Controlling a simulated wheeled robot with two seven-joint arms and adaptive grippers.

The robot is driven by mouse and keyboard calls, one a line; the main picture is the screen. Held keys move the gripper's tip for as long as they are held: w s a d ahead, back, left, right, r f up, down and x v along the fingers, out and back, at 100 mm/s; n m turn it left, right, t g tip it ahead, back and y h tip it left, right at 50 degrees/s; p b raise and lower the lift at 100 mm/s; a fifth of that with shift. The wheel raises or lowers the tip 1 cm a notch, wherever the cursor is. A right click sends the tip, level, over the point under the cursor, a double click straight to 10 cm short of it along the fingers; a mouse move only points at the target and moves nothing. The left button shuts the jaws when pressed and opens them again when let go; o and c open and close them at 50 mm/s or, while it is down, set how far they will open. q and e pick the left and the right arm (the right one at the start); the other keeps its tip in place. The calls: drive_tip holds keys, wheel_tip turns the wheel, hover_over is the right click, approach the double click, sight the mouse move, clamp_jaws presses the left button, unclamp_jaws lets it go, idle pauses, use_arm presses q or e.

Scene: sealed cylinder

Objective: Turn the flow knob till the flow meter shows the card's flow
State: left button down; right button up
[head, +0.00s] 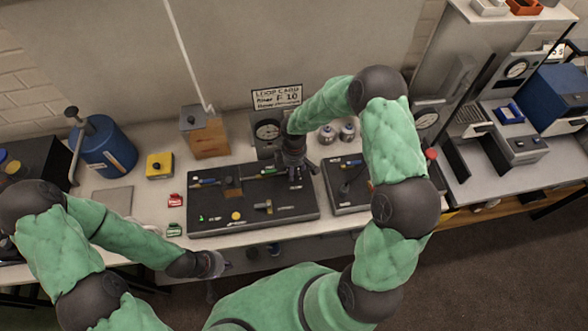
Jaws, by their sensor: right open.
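A black panel (212,222) with small coloured fittings lies in front. My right gripper (298,182) points down, open, over the panel's right part. I cannot pick out the flow knob for certain; the gripper and arm hide part of the panel. My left gripper (214,268) is low at the bench's front edge, away from the panel.
A second black panel (345,204) lies to the right, partly behind my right arm. A wooden box (208,138), a yellow box (159,166) and a blue cylinder (108,150) stand on the left. Two small silver canisters (347,133) stand behind.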

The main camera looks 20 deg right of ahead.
drive_tip(key=shift+f, duration=0.55)
clamp_jaws()
